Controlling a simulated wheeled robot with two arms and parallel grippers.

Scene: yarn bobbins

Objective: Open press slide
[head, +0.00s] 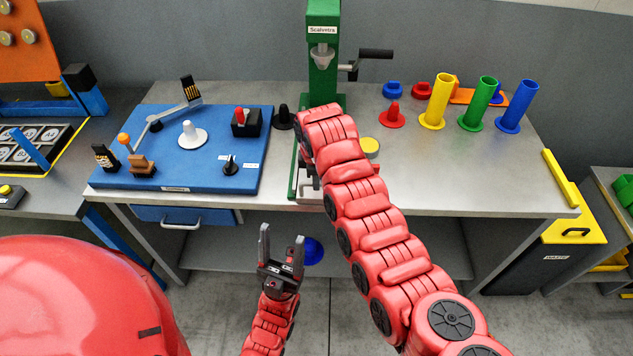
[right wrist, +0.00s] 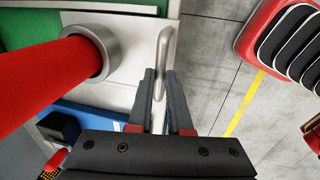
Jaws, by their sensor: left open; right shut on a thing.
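The green press (head: 323,60) stands at the back middle of the table, with a black crank at its right. In the right wrist view, my right gripper (right wrist: 161,74) is shut on a grey bar handle (right wrist: 163,45) at the edge of a pale plate. In the head view, my right arm hides most of that gripper and of the press's lower front. Part of the press base (head: 293,176) shows beside the arm. My left gripper (head: 281,238) is open and empty, in front of the table and below its front edge.
A blue board (head: 225,175) with several fixtures lies left of the press. Yellow, green and blue tubes (head: 485,100) stand at the right. A red cylinder (right wrist: 40,85) in a grey ring is close to my right gripper.

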